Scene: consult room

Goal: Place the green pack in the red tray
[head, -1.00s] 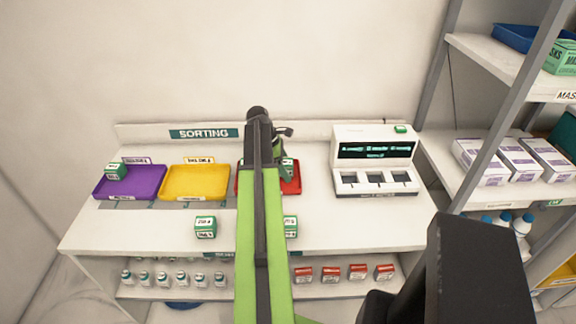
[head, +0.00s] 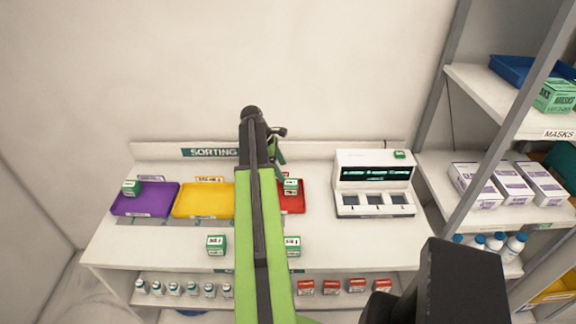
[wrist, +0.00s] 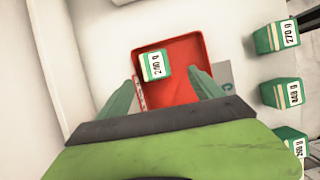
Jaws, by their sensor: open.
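The red tray (head: 298,205) lies on the white counter, partly hidden behind my arm in the head view. A green pack with a white label (head: 291,187) sits in it. The wrist view shows this pack (wrist: 155,65) inside the red tray (wrist: 180,90), near its upper left part, slightly turned. My gripper (wrist: 163,80) is open, with its two green fingers apart and nothing between them. In the head view my gripper (head: 279,150) is above and behind the pack, apart from it.
A yellow tray (head: 204,201) and a purple tray (head: 145,203) holding a green pack (head: 131,188) stand left. Two green packs (head: 216,245) (head: 292,246) stand on the counter front. A white device (head: 374,183) stands right, beside a shelf rack (head: 487,100).

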